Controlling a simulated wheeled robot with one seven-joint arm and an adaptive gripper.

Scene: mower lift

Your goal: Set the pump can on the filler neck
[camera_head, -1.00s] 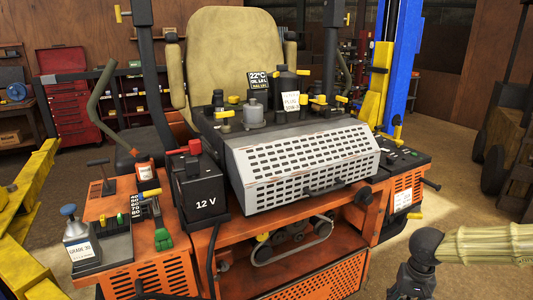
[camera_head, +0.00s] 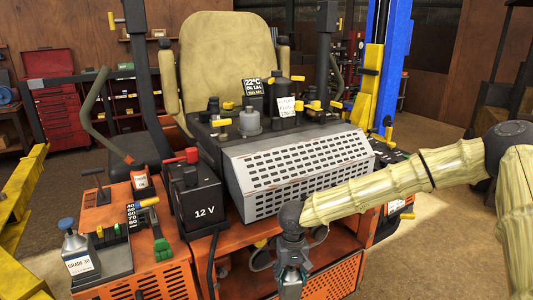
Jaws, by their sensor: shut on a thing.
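A grey can with a blue top, labelled "GRADE 30" (camera_head: 80,254), stands upright in a dark tray at the left front of the orange mower; it may be the pump can. My gripper (camera_head: 291,288) points down in front of the mower's lower opening, well right of that can. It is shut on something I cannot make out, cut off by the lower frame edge. On the dark engine deck stand a grey stepped fitting (camera_head: 250,123) and a black bottle with a white label (camera_head: 282,96). I cannot tell which deck fitting is the filler neck.
A black 12 V battery (camera_head: 196,200) with a red terminal cover and a perforated grey guard (camera_head: 295,170) stand between the can and my arm. The seat (camera_head: 228,60) rises behind the deck. A yellow frame (camera_head: 20,200) is at the left, a blue post (camera_head: 382,60) at the right.

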